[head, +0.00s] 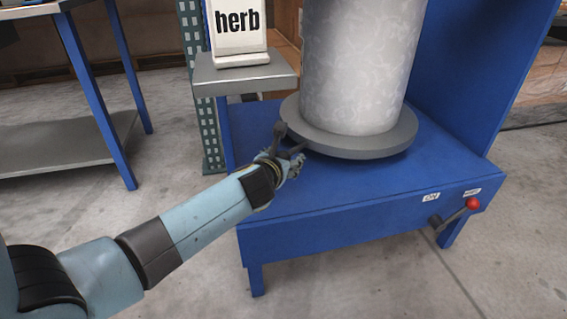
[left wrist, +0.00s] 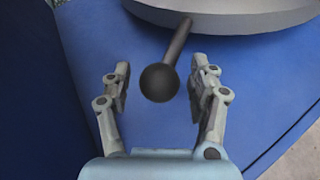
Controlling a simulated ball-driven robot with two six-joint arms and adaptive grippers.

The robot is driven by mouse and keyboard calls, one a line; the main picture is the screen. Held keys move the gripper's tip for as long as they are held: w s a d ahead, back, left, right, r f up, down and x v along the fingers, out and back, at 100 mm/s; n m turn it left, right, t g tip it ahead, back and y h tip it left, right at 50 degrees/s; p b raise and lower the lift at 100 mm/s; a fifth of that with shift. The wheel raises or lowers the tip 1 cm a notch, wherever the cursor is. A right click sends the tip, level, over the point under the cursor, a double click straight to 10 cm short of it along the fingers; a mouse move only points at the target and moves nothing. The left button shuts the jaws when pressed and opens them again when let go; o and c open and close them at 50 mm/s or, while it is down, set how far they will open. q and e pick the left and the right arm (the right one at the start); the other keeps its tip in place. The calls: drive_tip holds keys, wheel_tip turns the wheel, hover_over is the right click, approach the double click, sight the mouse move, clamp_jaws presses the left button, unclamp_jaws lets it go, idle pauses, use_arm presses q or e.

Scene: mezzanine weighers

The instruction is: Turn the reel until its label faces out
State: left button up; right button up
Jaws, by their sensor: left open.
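The reel (head: 355,65) is a large, mottled pale grey cylinder standing upright on a round grey turntable (head: 350,143). I see no label on the side of the reel that faces me. A dark handle with a ball knob (head: 280,129) sticks out at the turntable's left edge. In the left wrist view, the knob (left wrist: 159,83) is between the fingers of my left gripper (left wrist: 157,70), with its rod running to the turntable (left wrist: 235,20). My left gripper (head: 290,160) is open, with a gap visible on both sides of the knob. My right gripper is out of view.
The turntable stands on a blue bench (head: 330,210). A lever with a red knob (head: 473,203) is at its front right. A white packet reading "herb" (head: 238,32) stands on a grey ledge (head: 245,78) behind left. A steel-shelved table (head: 60,145) is at far left.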

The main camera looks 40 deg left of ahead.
use_arm(q)
drive_tip(key=shift+w, duration=0.1)
clamp_jaws()
idle(0.4)
